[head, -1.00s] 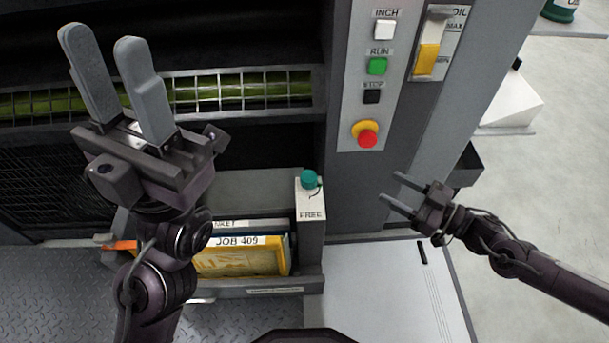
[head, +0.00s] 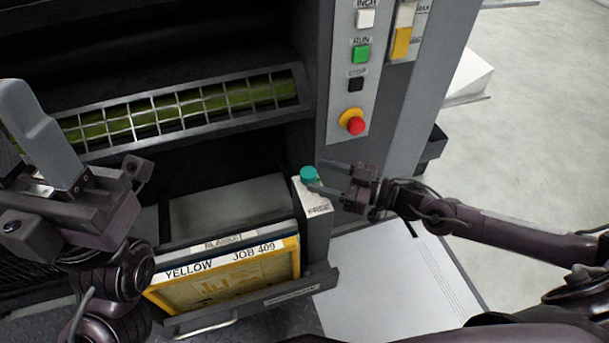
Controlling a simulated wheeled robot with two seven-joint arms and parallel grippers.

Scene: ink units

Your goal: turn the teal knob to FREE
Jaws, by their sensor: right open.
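The teal knob (head: 309,174) sits on top of a small white block (head: 317,199) marked FREE on its front, beside the cabinet column. My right gripper (head: 318,177) is open and comes in from the right, with its fingers pointing left at the knob. One finger lies behind the knob and the other in front of it in the picture; whether they touch it I cannot tell. My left gripper (head: 30,135) is at the left edge, partly cut off by the frame, away from the knob.
A panel with a white, a green and a black button and a red stop button (head: 355,125) rises behind my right gripper. A rack holds a yellow plate (head: 222,285) labelled JOB 409 below left of the knob. A wire guard (head: 185,112) runs behind.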

